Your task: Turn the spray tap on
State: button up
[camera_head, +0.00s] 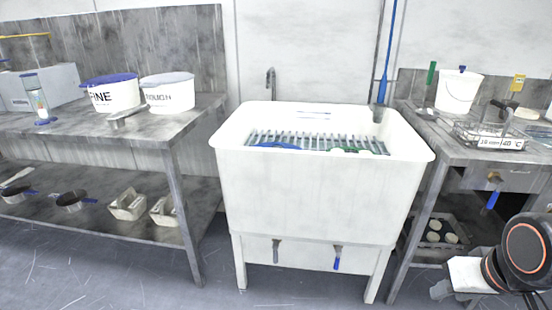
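A large white sink (318,200) stands on legs in the middle, with a slatted grey rack inside its basin. Two small lever taps hang below its front: one with a grey lever (276,252) and one with a blue lever (338,258). A brass tap with a blue lever (491,198) is on the front of the right bench. A thin curved spout (271,83) rises behind the sink. I cannot tell which is the spray tap. Part of my arm shows at the lower right, away from all the taps. My gripper's fingers do not show.
The left bench (110,125) holds white tubs, with pans on its lower shelf. The right bench (460,150) holds a white bucket (458,92) and a wire basket (492,135). Blue and green items lie in the sink. The floor in front is clear.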

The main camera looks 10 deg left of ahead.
aim_at(495, 196)
jog(key=i+j, duration=0.1)
jog(key=j, duration=0.25)
jog(key=i+j, duration=0.1)
jog(key=j, duration=0.25)
jog(key=i+j, duration=0.1)
jog(key=j, duration=0.2)
jog(key=z, duration=1.25)
jog(key=k+l, duration=0.1)
jog(key=k+u, duration=0.05)
jog(key=k, duration=0.05)
